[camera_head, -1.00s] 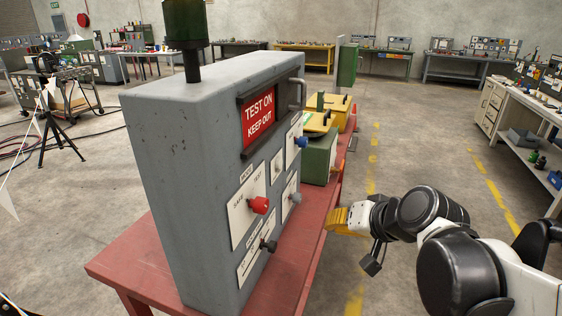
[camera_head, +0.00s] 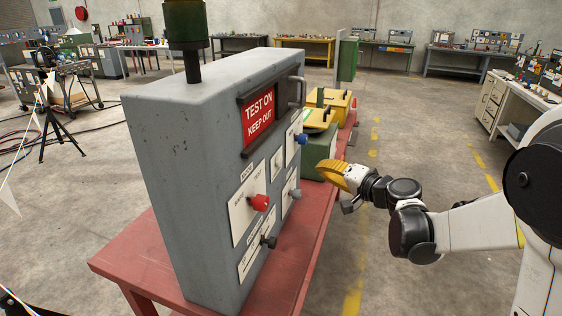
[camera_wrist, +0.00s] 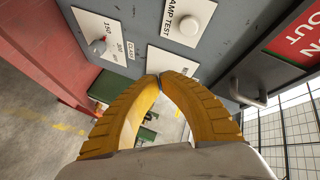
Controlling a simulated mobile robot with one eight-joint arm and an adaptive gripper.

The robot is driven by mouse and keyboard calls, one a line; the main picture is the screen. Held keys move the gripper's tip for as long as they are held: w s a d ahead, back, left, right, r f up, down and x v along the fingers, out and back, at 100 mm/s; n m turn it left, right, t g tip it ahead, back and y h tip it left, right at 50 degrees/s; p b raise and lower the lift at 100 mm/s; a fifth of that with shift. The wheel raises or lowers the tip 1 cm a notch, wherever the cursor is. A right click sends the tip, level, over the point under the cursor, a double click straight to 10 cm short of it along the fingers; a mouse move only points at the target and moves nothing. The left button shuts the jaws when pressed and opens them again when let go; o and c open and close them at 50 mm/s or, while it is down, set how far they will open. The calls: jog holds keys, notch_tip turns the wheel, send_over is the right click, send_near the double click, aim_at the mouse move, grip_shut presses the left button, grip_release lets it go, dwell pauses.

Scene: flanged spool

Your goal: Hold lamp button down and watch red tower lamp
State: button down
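The lamp button is a round white button (camera_wrist: 189,26) on a plate marked LAMP TEST, at the top of the wrist view. It is on the front of the grey panel box (camera_head: 165,150). My gripper (camera_head: 326,172) is to the right of the panel's face in the head view, apart from it. In the wrist view the yellow fingertips (camera_wrist: 160,77) meet with nothing seen between them, below the button in the picture. A green lamp section (camera_head: 185,22) on a dark post tops the box. The red lamp is not in view.
The panel also has a red knob (camera_head: 259,202), a black knob (camera_head: 268,241), a grey knob (camera_head: 295,193) and a blue knob (camera_head: 302,139). A handle (camera_head: 297,92) sticks out beside the red sign (camera_head: 258,116). The red bench (camera_head: 135,262) carries yellow-topped green boxes behind.

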jog(key=shift+a, duration=0.15)
jog(key=w+a, duration=0.3)
jog(key=a, duration=0.5)
jog(key=shift+a, duration=0.15)
dwell(1.4)
jog(key=shift+w+a, duration=0.15)
jog(key=shift+a, duration=0.15)
jog(key=shift+w+a, duration=0.15)
jog(key=shift+a, duration=0.3)
dwell(1.8)
dwell(1.3)
jog(key=shift+s+d, duration=0.3)
jog(key=shift+d, duration=0.55)
jog(key=shift+d, duration=0.15)
jog(key=shift+s+d+b, duration=0.1)
jog(key=shift+s+d, duration=0.2)
jog(key=shift+d, duration=0.45)
jog(key=shift+s+d+b, duration=0.1)
jog(key=shift+s+d, duration=0.15)
jog(key=shift+d, duration=0.45)
jog(key=shift+s+d+b, duration=0.1)
jog(key=shift+s+d, duration=0.2)
jog(key=shift+d, duration=0.45)
